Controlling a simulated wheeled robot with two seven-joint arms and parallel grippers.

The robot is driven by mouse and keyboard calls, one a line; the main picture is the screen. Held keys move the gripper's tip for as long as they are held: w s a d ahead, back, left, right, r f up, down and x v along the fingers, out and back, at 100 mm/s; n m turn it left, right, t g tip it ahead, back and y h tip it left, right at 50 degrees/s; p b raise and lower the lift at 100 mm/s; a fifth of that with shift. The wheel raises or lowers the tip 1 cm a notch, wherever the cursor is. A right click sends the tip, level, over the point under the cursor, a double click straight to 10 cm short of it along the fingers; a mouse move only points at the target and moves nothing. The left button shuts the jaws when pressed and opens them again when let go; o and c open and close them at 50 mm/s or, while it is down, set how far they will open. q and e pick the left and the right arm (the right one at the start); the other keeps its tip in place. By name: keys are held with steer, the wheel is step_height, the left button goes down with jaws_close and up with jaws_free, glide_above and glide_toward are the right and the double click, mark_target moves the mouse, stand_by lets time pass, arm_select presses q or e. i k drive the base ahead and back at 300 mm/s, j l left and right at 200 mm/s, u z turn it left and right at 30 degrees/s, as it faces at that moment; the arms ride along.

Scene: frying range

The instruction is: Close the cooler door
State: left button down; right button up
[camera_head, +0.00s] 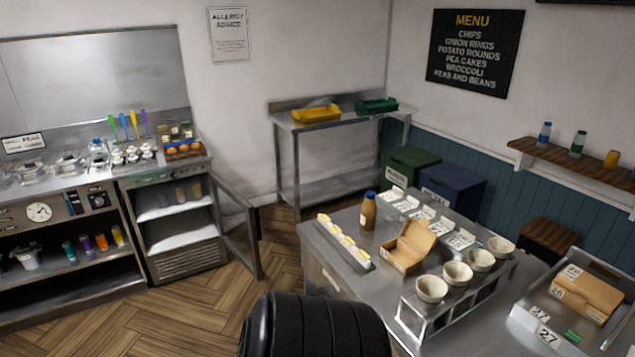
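The cooler (183,262) stands at the left under the counter, with bottles and cups on its lit shelves. Its door (250,245) is a framed panel with a see-through middle. The door stands wide open, swung out on the cooler's right side, with its lower corner over the wooden floor. The cooler's front is uncovered and its inside shows. Neither of my grippers is in view, and nothing touches the door.
Open wooden floor (185,315) lies in front of the cooler. A steel counter (325,270) with bowls, a carton and a sauce bottle (368,212) stands to the right. A steel table (340,122) with yellow and green trays is behind the door.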

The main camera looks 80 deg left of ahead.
mark_target(253, 216)
steer(key=u, duration=3.55)
steer(key=i+z, duration=0.15)
steer(key=z, duration=0.3)
steer(key=i+j+z, duration=0.1)
steer(key=z, duration=0.35)
steer(key=i+j+z, duration=0.1)
steer(key=z, duration=0.4)
steer(key=j+z, duration=0.25)
steer(key=z, duration=0.2)
steer(key=i, duration=0.05)
